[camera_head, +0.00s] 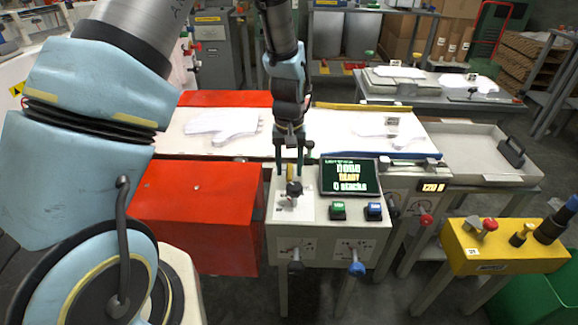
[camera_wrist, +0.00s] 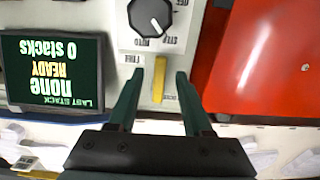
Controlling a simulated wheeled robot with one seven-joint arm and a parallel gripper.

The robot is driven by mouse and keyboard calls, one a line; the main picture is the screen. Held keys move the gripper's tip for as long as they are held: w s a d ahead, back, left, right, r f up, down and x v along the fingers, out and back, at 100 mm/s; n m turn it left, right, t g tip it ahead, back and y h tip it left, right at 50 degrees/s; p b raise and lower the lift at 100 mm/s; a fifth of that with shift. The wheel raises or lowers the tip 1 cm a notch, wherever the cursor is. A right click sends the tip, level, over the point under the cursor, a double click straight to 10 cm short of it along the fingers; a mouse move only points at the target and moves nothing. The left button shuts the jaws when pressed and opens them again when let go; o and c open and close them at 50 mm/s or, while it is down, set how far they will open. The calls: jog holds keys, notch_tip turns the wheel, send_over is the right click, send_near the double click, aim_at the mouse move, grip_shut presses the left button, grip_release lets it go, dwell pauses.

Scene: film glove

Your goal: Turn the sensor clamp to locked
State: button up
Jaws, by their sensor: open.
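No label reading "sensor clamp" can be made out, so I cannot tell for sure which part it is. A short yellow bar (camera_wrist: 159,82) stands out on the white control panel in the wrist view. It shows small between my fingers in the head view (camera_head: 290,171). My gripper (camera_wrist: 161,70) is open, with one green finger on each side of the bar and a gap on both sides. In the head view my gripper (camera_head: 289,166) points down over the panel. A black rotary knob (camera_wrist: 149,16) with a white pointer line sits just beyond the bar.
A dark display (camera_head: 349,176) reads "none", "READY", "0 stacks". Green (camera_head: 338,211) and blue (camera_head: 374,211) buttons lie below it. A black-handled lever (camera_head: 296,267) and a blue-handled one (camera_head: 356,269) are on the front. A red cover (camera_head: 200,215) stands left; a white glove shape (camera_head: 222,124) lies behind.

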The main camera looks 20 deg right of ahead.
jog(key=shift+f, duration=0.4)
grip_shut()
dwell(0.4)
